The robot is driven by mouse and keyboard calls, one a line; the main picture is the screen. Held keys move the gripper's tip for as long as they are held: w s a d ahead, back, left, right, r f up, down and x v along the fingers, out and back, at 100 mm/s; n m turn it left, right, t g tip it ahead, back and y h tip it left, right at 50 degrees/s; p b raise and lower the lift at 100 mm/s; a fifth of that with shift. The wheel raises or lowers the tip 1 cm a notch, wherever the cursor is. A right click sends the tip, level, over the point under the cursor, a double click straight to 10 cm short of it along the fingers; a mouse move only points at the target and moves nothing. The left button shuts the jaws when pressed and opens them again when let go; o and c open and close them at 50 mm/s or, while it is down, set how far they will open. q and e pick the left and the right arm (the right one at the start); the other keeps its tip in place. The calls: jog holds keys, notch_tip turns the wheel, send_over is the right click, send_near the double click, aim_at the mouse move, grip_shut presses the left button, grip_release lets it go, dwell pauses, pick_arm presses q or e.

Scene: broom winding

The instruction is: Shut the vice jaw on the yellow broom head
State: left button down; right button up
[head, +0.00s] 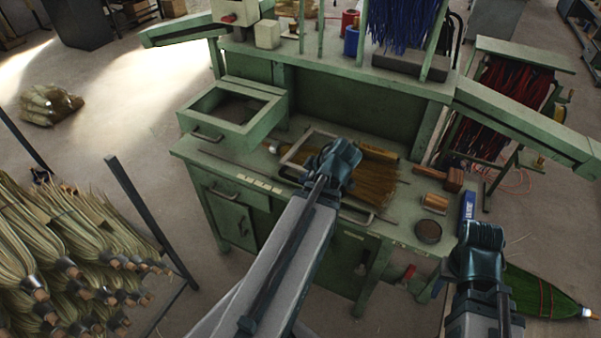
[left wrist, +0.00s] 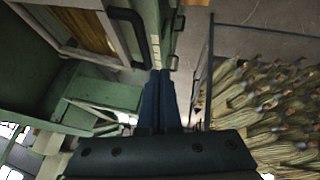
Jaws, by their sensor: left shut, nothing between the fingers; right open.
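The yellow broom head (head: 375,178) lies flat on the green bench, its straw fanned to the right. It also shows in the left wrist view (left wrist: 78,28). A pale frame with dark handles, which looks like the vice jaw (head: 293,156), lies around or over it; I cannot tell which. The frame and a black handle also show in the left wrist view (left wrist: 113,38). My left gripper (head: 338,152) is shut and empty and hides part of both in the head view. The left wrist view shows its fingers together (left wrist: 160,98), apart from the handle. My right gripper (head: 482,236) is open at the bench's right front corner.
An open green drawer box (head: 232,112) stands at the bench's left. Wooden blocks (head: 435,202), a round dark tin (head: 428,232) and a blue box (head: 467,206) sit at the right end. Bundled straw (head: 70,250) fills a rack at the left. A green broom (head: 535,290) lies at lower right.

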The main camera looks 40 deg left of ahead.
pick_arm(q)
jog(key=w+d+r+g+y+p, duration=0.2)
jog(key=w+r+g, duration=0.1)
jog(key=w+r, duration=0.25)
jog(key=b, duration=0.8)
send_over(294, 179)
jog(key=d, duration=0.3)
jog(key=shift+m, duration=0.3)
jog(key=f, duration=0.9)
jog(key=shift+w+a, duration=0.2)
jog(key=shift+w, duration=0.1)
jog(key=shift+d+f+b, duration=0.1)
jog(key=shift+f+b, duration=0.75)
jog(key=shift+b, duration=0.1)
jog(key=shift+w+f+b, duration=0.1)
jog(key=shift+f+b, duration=0.5)
jog(key=shift+f, duration=0.1)
